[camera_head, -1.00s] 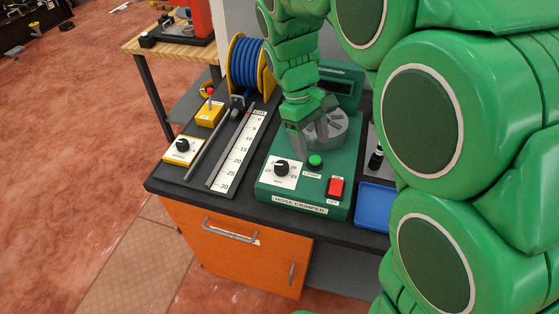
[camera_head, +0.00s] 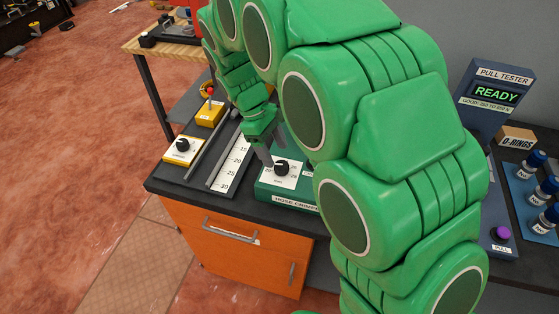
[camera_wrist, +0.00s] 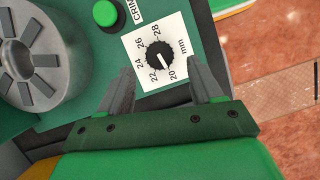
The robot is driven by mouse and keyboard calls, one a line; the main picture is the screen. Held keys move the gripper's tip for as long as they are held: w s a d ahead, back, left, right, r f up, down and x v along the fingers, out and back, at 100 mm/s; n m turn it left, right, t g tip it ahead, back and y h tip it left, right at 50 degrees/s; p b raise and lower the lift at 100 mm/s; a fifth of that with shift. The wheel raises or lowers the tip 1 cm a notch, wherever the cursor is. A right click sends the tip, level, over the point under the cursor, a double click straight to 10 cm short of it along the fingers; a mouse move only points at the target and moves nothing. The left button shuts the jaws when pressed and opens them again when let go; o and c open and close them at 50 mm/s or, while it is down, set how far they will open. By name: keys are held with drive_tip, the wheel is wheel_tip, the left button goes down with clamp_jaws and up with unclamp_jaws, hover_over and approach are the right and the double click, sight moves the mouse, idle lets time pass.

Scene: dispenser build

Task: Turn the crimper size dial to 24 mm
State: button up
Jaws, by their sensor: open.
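The crimper size dial (camera_wrist: 160,55) is a black ridged knob on a white plate (camera_wrist: 180,27) marked 20 to 28 mm. In the wrist view its white pointer line points toward the 20. The dial also shows in the head view (camera_head: 282,166) on the green hose crimper (camera_head: 268,193). My gripper (camera_wrist: 160,74) is open, its two grey fingers spread to either side of the dial's near edge, not gripping it. In the head view my gripper (camera_head: 267,160) is just left of and close by the dial. Its exact height above the plate cannot be told.
The green button (camera_wrist: 105,13) and grey crimping head (camera_wrist: 30,60) are left of the dial in the wrist view. A yellow box with another dial (camera_head: 183,146) and a ruler (camera_head: 231,165) lie left. My arm hides much of the crimper.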

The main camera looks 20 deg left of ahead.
sight(281, 164)
drive_tip(key=shift+x, duration=2.4)
drive_tip(key=shift+c, duration=0.4)
drive_tip(key=c, duration=1)
